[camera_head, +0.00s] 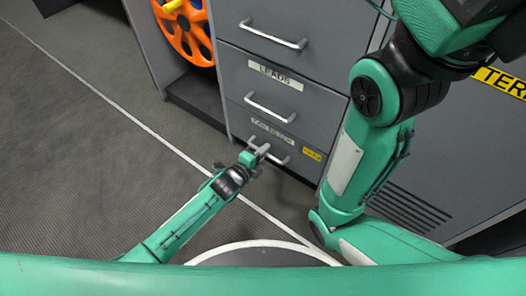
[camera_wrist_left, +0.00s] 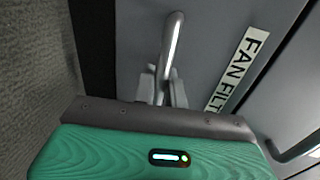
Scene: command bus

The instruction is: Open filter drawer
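The filter drawer (camera_head: 236,117) is the lowest drawer of the grey cabinet, and its front looks flush with the cabinet. Its label reads "FAN FILT" in the left wrist view (camera_wrist_left: 238,70), the rest cut off. My left gripper (camera_head: 262,150) is at the drawer's bar handle (camera_head: 283,159). In the left wrist view the handle (camera_wrist_left: 174,40) runs between the two close-set fingers (camera_wrist_left: 162,88), which look closed on it. My right arm (camera_head: 360,150) stands in front of the cabinet on the right; its gripper is out of view.
Above are a drawer labelled "LEADS" (camera_head: 281,75) and another drawer handle (camera_head: 272,35). An orange reel (camera_head: 186,35) sits in an open bay to the left. A vented grey panel (camera_head: 408,207) lies right. The floor (camera_head: 75,150) at left is clear.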

